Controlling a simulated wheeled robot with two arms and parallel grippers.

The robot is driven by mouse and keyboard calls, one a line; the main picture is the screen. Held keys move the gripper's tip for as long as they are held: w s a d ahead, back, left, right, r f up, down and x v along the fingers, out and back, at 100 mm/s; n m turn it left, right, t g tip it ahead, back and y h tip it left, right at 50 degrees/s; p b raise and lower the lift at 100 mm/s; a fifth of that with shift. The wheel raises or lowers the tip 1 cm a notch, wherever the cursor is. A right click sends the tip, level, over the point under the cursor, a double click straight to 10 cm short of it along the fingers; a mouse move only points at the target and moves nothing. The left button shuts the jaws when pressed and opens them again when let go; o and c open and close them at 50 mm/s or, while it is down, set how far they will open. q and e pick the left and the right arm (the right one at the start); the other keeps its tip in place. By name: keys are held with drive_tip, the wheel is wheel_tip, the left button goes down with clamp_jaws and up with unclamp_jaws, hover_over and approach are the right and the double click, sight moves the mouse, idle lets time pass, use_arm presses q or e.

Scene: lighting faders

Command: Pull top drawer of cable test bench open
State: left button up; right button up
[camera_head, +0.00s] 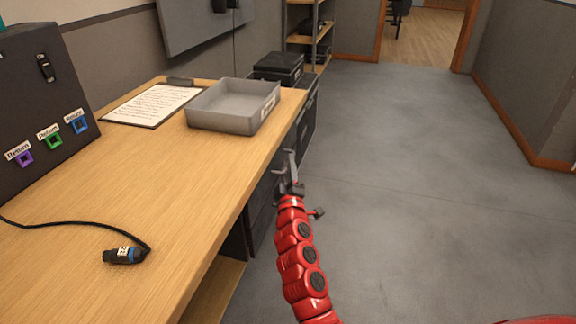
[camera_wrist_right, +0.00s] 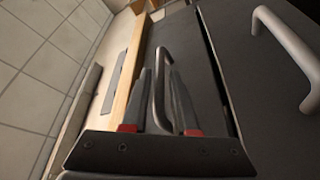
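The cable test bench (camera_head: 165,205) has a wooden top, with dark drawer fronts along its right side in the head view. In the right wrist view, the top drawer's dark front (camera_wrist_right: 200,65) lies beside the wooden edge. Its grey bar handle (camera_wrist_right: 158,95) stands between the two fingers of my right gripper (camera_wrist_right: 160,95). The fingers are apart on either side of the bar, with slim gaps showing. In the head view my right gripper (camera_head: 290,170) is at the drawer side, just below the bench edge. I cannot see the drawer standing out. My left gripper is not in view.
A second handle (camera_wrist_right: 290,50) is on the lower drawer front. On the bench are a grey tray (camera_head: 225,120), a clipboard (camera_head: 150,103), a cable connector (camera_head: 122,255) and a dark panel box (camera_head: 35,90). The grey floor (camera_head: 420,180) right of the bench is clear.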

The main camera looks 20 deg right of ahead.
drive_tip(key=shift+w+d+r, duration=0.1)
drive_tip(key=shift+w, duration=0.3)
clamp_jaws()
idle(1.3)
